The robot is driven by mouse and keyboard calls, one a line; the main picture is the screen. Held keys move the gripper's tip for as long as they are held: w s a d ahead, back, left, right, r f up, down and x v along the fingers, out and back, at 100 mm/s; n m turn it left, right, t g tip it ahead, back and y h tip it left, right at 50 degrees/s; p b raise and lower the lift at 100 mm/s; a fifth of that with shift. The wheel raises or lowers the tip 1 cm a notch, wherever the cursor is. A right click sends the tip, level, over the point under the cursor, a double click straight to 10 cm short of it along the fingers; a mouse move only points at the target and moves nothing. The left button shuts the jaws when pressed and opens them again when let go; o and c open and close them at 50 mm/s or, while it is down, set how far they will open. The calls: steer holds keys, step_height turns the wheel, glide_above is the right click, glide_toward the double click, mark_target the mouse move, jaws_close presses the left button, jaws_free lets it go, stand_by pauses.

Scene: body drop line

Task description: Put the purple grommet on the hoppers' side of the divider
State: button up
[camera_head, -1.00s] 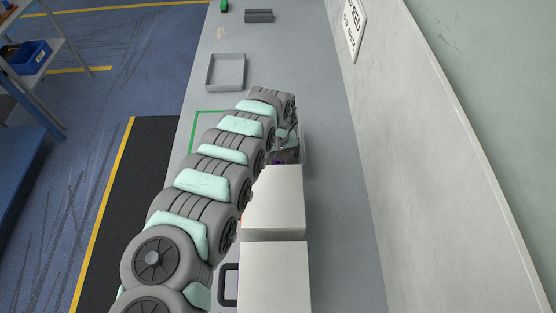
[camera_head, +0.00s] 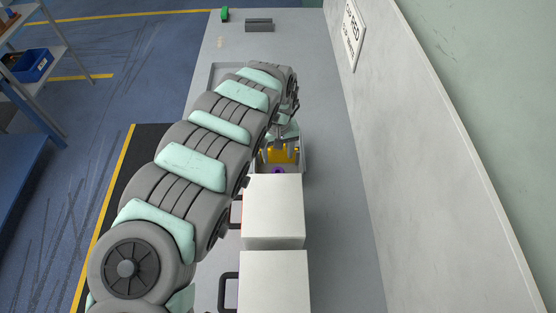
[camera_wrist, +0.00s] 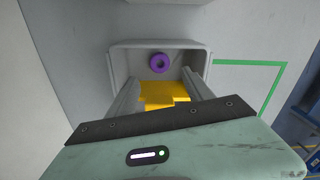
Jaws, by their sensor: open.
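The purple grommet (camera_wrist: 159,62) is a ring in a grey tray (camera_wrist: 200,57), near its far wall in the wrist view. In the head view, the grommet (camera_head: 277,170) shows just beyond the nearer wall of the tray (camera_head: 303,163). Yellow parts (camera_wrist: 165,92) lie in the tray on the near side of the grommet; I cannot tell their exact shape. My gripper (camera_wrist: 155,92) is open above the tray, its fingers apart on either side of the yellow parts. It is clear of the grommet. I cannot make out a divider or hoppers for sure.
Two white boxes (camera_head: 273,208) (camera_head: 274,282) stand in a row close to the tray. A high wall (camera_head: 420,170) runs along the right. A second grey tray (camera_head: 213,75) is partly behind my arm. A grey block (camera_head: 259,25) and a green item (camera_head: 224,14) lie at the far end.

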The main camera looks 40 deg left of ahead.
steer(key=shift+r, duration=1.55)
